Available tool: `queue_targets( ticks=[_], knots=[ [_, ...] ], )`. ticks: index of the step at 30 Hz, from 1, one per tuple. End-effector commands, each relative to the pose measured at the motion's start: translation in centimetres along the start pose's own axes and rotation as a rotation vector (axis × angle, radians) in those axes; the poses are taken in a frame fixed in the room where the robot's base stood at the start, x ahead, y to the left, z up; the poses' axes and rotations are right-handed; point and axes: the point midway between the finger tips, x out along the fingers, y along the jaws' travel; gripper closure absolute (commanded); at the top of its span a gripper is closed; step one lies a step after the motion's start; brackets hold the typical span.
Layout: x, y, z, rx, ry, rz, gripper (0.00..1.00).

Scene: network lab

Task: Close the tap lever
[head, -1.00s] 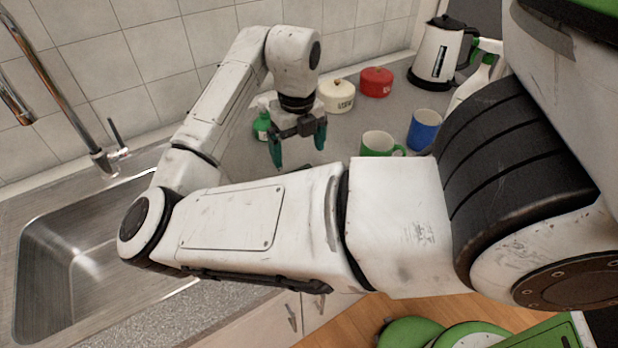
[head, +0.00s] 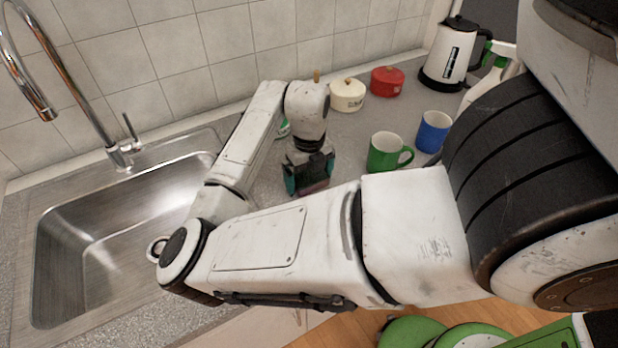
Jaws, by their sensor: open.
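The tap lever (head: 130,127) is a thin metal stick standing up, tilted a little, from the right side of the tap's base. The chrome tap (head: 92,113) rises behind the sink, its curved spout ending over the basin at the left. My gripper (head: 309,180) is over the counter, well to the right of the lever and not touching it. Its green fingers point down, and the jaws are open. Part of the fingers' lower end is hidden by my arm.
The steel sink (head: 95,240) fills the left. Right of my gripper stand a green mug (head: 386,152), a blue mug (head: 432,132), a cream pot (head: 347,95), a red pot (head: 387,81) and a kettle (head: 450,54). A green bottle (head: 284,128) is mostly hidden behind my arm.

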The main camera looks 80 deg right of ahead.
Motion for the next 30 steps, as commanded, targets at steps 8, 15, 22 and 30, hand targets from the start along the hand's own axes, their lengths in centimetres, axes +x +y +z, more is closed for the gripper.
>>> queue_targets(
  ticks=[8, 15, 22, 30],
  knots=[
    [0.0, 0.0, 0.0, 0.000, 0.000, 0.000, 0.17],
    [-0.1, 0.0, 0.0, 0.000, 0.000, 0.000, 0.39],
    [-0.2, 0.0, 0.0, 0.000, -0.001, 0.000, 0.39],
    [-2.5, 0.0, 0.1, 0.003, -0.004, 0.001, 0.39]
  ],
)
